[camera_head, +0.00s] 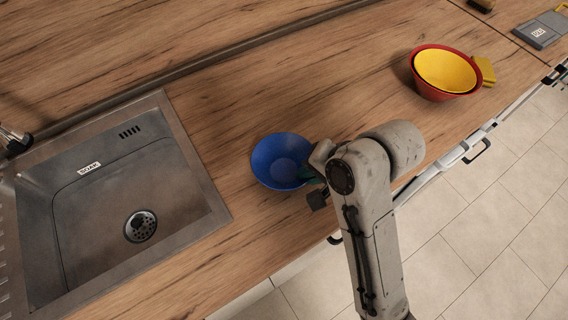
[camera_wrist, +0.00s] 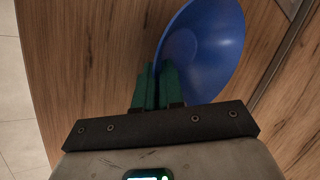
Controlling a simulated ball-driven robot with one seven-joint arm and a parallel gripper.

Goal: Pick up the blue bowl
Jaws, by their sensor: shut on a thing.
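The blue bowl (camera_head: 281,160) is on or just above the wooden counter, right of the sink, in the head view. In the wrist view the bowl (camera_wrist: 203,50) fills the upper right, its open side partly in view. My gripper (camera_head: 312,176) reaches the bowl's right rim in the head view, and my wrist hides most of the fingers there. In the wrist view the green fingers of my gripper (camera_wrist: 155,85) are shut on the bowl's near left rim. I cannot tell whether the bowl touches the counter.
A metal sink (camera_head: 190,205) lies to the left. A red bowl (camera_head: 417,83) with a yellow bowl (camera_head: 446,68) inside stands at the right, beside a yellow object (camera_head: 486,71). A grey device (camera_head: 538,34) is at far right. Counter between the blue and red bowls is clear.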

